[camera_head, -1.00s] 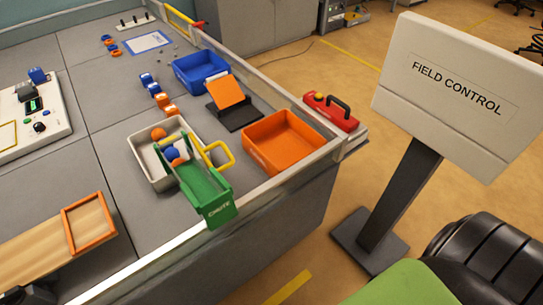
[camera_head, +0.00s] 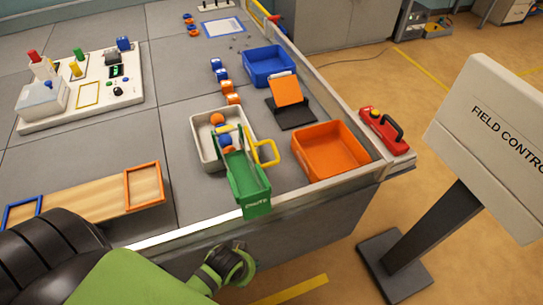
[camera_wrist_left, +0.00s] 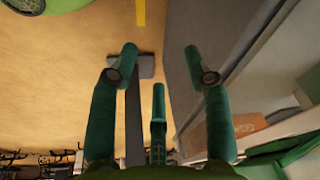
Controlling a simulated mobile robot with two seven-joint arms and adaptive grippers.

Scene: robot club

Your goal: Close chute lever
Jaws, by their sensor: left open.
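The green chute (camera_head: 248,188) stands on the near edge of the table, sloping down towards me from the pale tray (camera_head: 203,153). A yellow lever handle (camera_head: 267,153) sticks out from its right side near the upper end. Blue and orange balls (camera_head: 221,130) lie at the chute's top and in the tray. My left gripper (camera_head: 240,262) hangs in front of the table, below the chute and apart from it. In the left wrist view the left gripper (camera_wrist_left: 159,58) has its fingers spread and empty, over the floor. My right gripper is out of view.
An orange bin (camera_head: 297,142) stands right of the chute, with a black stand with an orange panel (camera_head: 284,113) and a blue bin (camera_head: 251,67) behind. A field control sign (camera_head: 490,125) stands on the floor at right. A wooden ramp (camera_head: 85,205) lies left.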

